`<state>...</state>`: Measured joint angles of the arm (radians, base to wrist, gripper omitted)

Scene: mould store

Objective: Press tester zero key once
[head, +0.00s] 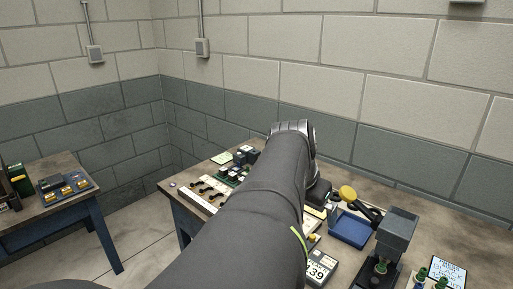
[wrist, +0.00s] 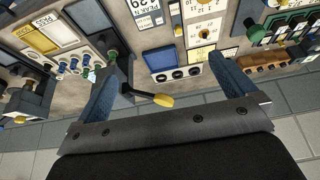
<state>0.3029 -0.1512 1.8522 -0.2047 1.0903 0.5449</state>
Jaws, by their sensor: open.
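A small grey box with a large printed number (head: 316,270) stands near the front of the bench, partly hidden by my arm. It looks like the tester, and a box with a number and "PEAK N" also shows at the top edge of the wrist view (wrist: 148,12). A small yellow spot (head: 311,238) shows near the box; I cannot tell whether it is the zero key. My gripper (wrist: 165,88) is open in the wrist view, its two blue fingers apart with nothing gripped. In the head view my arm hides the fingers.
A lever with a yellow knob (head: 347,193) sticks out from a dark press stand (head: 396,232); the knob (wrist: 163,100) shows between my fingers in the wrist view. A blue tray (head: 350,230) stands beside the stand. Boards and small parts crowd the bench's left.

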